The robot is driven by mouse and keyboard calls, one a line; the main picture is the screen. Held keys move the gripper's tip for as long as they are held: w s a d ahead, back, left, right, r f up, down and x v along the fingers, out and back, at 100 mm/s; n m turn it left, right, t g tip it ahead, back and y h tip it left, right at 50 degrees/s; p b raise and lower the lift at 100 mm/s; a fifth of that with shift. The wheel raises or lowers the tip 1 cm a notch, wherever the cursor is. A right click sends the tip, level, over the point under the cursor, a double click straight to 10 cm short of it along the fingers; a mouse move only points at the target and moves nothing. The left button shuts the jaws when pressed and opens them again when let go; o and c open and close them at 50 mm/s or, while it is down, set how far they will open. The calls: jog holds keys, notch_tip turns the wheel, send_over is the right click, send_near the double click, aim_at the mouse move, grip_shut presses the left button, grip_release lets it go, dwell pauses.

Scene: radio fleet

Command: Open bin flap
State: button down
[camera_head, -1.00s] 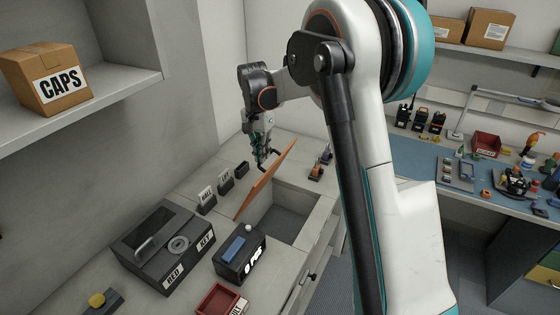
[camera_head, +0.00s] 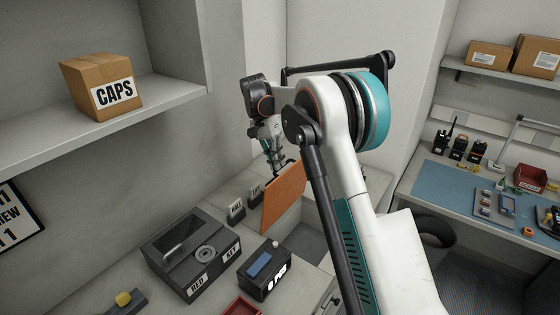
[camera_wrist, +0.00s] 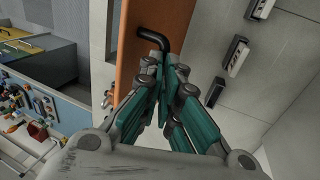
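The orange bin flap (camera_head: 284,200) stands raised, close to upright, at the bin opening (camera_head: 287,226) in the counter. In the wrist view the flap (camera_wrist: 165,16) is an orange panel with a bent black handle (camera_wrist: 150,38). My gripper (camera_head: 279,165) is at the top of the flap in the head view. In the wrist view my gripper's teal-padded fingers (camera_wrist: 165,85) are drawn together around the handle's end. The fingers hide the rest of the handle. Most of the opening is hidden behind the flap and my arm.
A dark grey box marked RED and KEY (camera_head: 190,250) and a black box with a blue top (camera_head: 264,270) stand left of the flap. Labelled holders (camera_head: 236,212) stand beside it. A CAPS carton (camera_head: 100,86) sits on the left shelf. A blue-matted bench (camera_head: 450,195) is at right.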

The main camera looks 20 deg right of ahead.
jog(key=shift+w+a+f, duration=0.1)
jog(key=shift+a+f, duration=0.15)
jog(key=shift+f, duration=0.3)
jog(key=shift+a+f, duration=0.25)
jog(key=shift+f, duration=0.25)
jog(key=c, duration=1.8)
grip_release()
jog(key=shift+o, duration=0.6)
jog(key=shift+w+a+f, duration=0.4)
jog(key=shift+w+f, duration=0.1)
jog(key=shift+w, duration=0.25)
jog(key=v, duration=1.2)
jog(key=shift+s+d+r, duration=0.2)
jog(key=shift+d+r, duration=0.15)
jog(key=shift+r, duration=0.05)
